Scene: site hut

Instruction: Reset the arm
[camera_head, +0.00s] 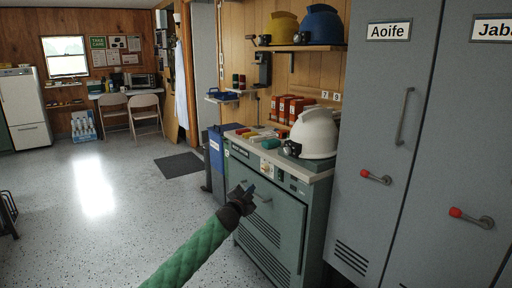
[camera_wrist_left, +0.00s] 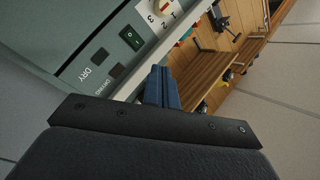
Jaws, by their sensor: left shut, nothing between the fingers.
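My left arm comes in from the bottom of the head view in a green sleeve. Its dark left gripper (camera_head: 248,190) is in front of the green cabinet (camera_head: 315,215), near the front panel and handle. The gripper is shut and empty. In the left wrist view its blue fingers (camera_wrist_left: 161,88) are together with nothing between them. Behind them the wrist view shows the cabinet's control panel (camera_wrist_left: 105,60) with a green switch and a numbered dial. Whether the gripper touches the cabinet cannot be told. My right gripper is not in view.
A white helmet (camera_head: 318,134) sits on the cabinet top, with small coloured items beside it. Grey lockers (camera_head: 385,120) with red-tipped handles stand close on the right. A blue bin (camera_head: 216,150) stands behind the cabinet. The speckled floor (camera_head: 110,220) to the left is mostly clear.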

